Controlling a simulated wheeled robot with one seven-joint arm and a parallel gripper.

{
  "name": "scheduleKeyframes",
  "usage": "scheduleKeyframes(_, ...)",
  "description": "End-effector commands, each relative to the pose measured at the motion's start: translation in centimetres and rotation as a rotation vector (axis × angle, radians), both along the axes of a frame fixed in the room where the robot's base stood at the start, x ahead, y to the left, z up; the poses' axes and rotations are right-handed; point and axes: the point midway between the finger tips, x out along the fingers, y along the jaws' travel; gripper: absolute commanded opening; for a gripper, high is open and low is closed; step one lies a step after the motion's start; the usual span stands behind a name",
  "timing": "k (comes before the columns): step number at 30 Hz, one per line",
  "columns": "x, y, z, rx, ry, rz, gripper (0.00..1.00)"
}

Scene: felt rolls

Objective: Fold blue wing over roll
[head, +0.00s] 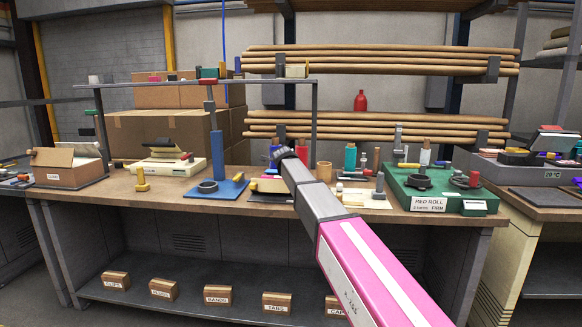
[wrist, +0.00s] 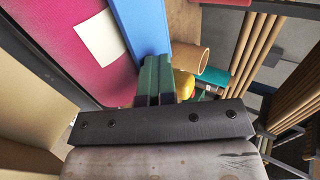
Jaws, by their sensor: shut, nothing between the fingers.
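My gripper (wrist: 157,68) is shut, its two dark green fingers side by side with nothing between them. In the wrist view, a long flat blue piece (wrist: 141,28) lies just beyond the fingertips, along the edge of a magenta sheet (wrist: 58,42) with a pale label (wrist: 99,38). I cannot tell whether the fingers touch the blue piece, nor make out a roll under it. In the head view, my pink and grey arm reaches over the bench middle and hides most of this spot; a dark mat (head: 268,197) shows beside it.
A blue post (head: 217,158) stands on a blue base (head: 211,194) to the left. A tan tube (head: 324,172) and a teal roll (head: 350,158) stand behind my arm. Racks of long tan rolls (head: 380,60) rise behind.

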Motion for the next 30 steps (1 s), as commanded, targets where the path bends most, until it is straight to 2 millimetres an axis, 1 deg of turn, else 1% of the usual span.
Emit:
scheduleKeyframes(3,-0.1,-0.1,-0.2,-0.001,0.004,-0.002,0.0)
scheduleKeyframes(18,0.0,0.0,-0.2,-0.001,0.005,-0.002,0.0)
scheduleKeyframes(23,0.0,0.0,0.2,-0.001,0.004,-0.002,0.0)
scheduleKeyframes(30,-0.1,0.0,1.3,0.0,0.002,0.0,0.0)
